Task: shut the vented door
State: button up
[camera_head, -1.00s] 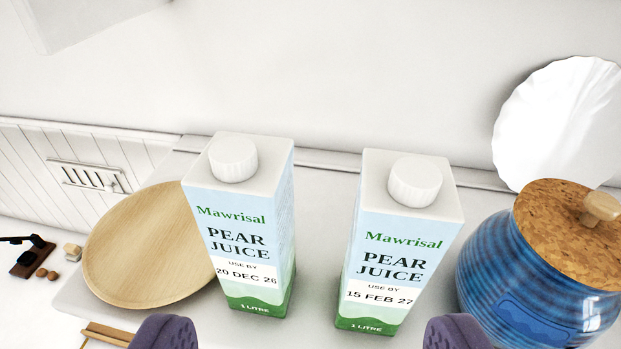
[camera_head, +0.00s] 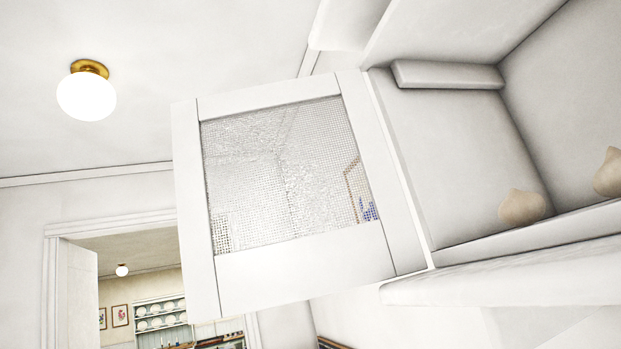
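The vented door (camera_head: 305,274) is a white frame around a fine mesh panel (camera_head: 280,180). It fills the middle of the view and stands wide open. Its right edge is at the front edge of a white cupboard (camera_head: 440,170), whose inside shows at right. I see through the mesh only dimly; a brown edge and a bluish patch show behind it. My gripper is not in view, so its state and its distance from the door cannot be seen.
Two pale bulb-shaped things, (camera_head: 522,207) one of them, sit in the cupboard near its front edge. A white ledge (camera_head: 510,285) runs below. A lit ceiling lamp (camera_head: 86,95) hangs at upper left. A doorway at lower left opens on a dresser (camera_head: 162,318) with plates.

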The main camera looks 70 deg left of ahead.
aim_at(268, 277)
jog(key=j+z, duration=0.25)
jog(key=k+j+z, duration=0.25)
jog(key=j, duration=0.2)
jog(key=j+z, duration=0.25)
jog(key=j, duration=0.15)
jog(key=k+j, duration=0.2)
jog(key=j, duration=0.25)
jog(key=k+j+z, duration=0.1)
jog(key=j, duration=0.35)
jog(key=k+j, duration=0.5)
jog(key=j, duration=0.35)
jog(key=k+j+z, duration=0.1)
jog(key=j, duration=0.35)
jog(key=k, duration=0.1)
